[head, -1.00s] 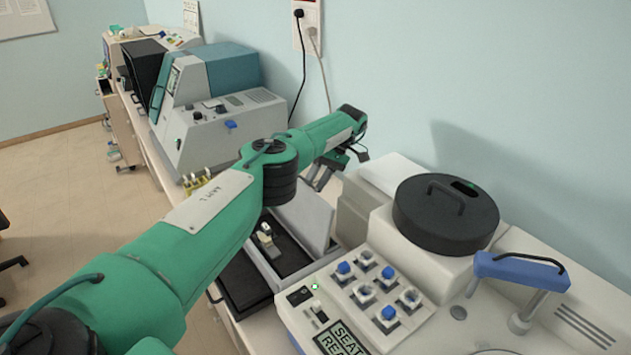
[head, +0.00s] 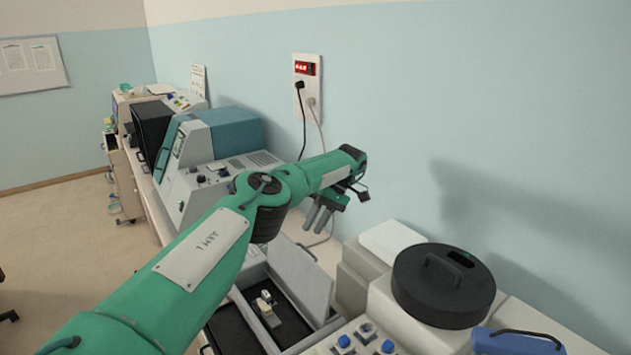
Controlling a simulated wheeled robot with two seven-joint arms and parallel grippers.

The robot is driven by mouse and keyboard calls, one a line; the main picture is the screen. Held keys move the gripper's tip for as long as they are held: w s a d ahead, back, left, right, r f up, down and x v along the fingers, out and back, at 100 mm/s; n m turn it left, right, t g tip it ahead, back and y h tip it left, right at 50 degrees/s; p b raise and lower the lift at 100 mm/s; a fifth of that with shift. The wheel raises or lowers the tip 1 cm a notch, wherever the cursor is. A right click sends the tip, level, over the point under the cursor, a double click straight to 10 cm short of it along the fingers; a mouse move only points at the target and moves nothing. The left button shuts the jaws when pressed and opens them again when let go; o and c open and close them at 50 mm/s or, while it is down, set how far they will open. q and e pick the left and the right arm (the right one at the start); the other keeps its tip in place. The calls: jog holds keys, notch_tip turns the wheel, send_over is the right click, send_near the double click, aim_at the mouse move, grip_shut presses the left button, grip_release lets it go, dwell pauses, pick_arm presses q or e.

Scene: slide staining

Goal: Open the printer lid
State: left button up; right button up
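A low grey box (head: 287,337) with a dark inside is likely the printer. Its pale grey lid panel (head: 303,278) stands raised and tilted along the back side. A small white and yellowish piece (head: 266,302) sits in the dark inside. My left gripper (head: 318,218) hangs above and behind the raised panel, its two grey fingers pointing down and apart from it. Nothing shows between the fingers, but their gap is too small to judge. My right gripper is out of view.
A white machine (head: 365,285) with a round black lid (head: 443,286) stands at the right, with blue-capped knobs (head: 388,346) in front. A grey and teal machine (head: 205,170) stands behind at the left. A wall socket (head: 307,85) has hanging cables.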

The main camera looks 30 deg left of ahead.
pick_arm(q)
notch_tip(320, 180, up, 11)
jog(key=p, duration=0.2)
dwell(0.3)
jog(key=shift+s+f, duration=0.1)
dwell(0.6)
